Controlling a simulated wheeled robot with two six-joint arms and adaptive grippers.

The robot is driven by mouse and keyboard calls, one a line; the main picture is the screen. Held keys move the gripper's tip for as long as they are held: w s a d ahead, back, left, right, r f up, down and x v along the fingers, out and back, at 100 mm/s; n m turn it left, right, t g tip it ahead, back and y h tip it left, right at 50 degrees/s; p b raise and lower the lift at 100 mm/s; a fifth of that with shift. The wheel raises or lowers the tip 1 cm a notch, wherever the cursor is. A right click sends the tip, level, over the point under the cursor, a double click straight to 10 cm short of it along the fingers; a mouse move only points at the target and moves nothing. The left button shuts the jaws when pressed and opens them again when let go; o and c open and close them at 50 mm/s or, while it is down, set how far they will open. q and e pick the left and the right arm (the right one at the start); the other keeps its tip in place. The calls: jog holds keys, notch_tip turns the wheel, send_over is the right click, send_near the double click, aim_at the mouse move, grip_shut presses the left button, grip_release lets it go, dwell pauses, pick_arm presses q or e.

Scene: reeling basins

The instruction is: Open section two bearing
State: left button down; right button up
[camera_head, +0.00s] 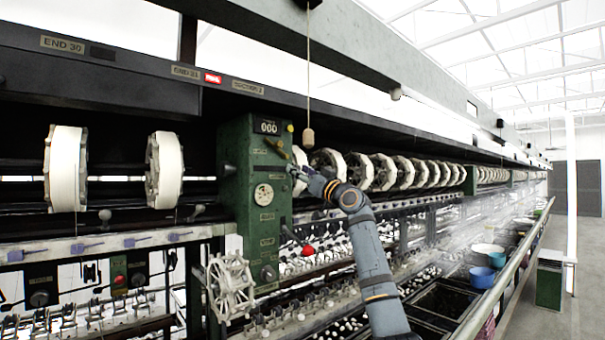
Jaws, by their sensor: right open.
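A green upright housing (253,225) stands below a sign reading SECTION 2 (248,87). It carries a counter showing 000 (268,127), a round pale dial (263,195) and a slanted brass-coloured lever (276,147) near its upper right edge. I cannot make out which part is the bearing. My right gripper (297,172) is open at the housing's upper right edge, just below and right of the lever. Whether it touches anything is too small to tell. My right arm reaches up from the lower right. My left gripper is not in view.
White reels (68,168) hang left of the housing, and a row of reels (384,171) runs away behind my arm. A cord with a wooden pull (308,137) hangs above the gripper. A red knob (307,250) and a pale spoked wheel (230,287) sit below.

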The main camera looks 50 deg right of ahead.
jog(key=v, duration=0.7)
jog(key=shift+s+a, duration=0.15)
jog(key=shift+s, duration=0.1)
dwell(0.4)
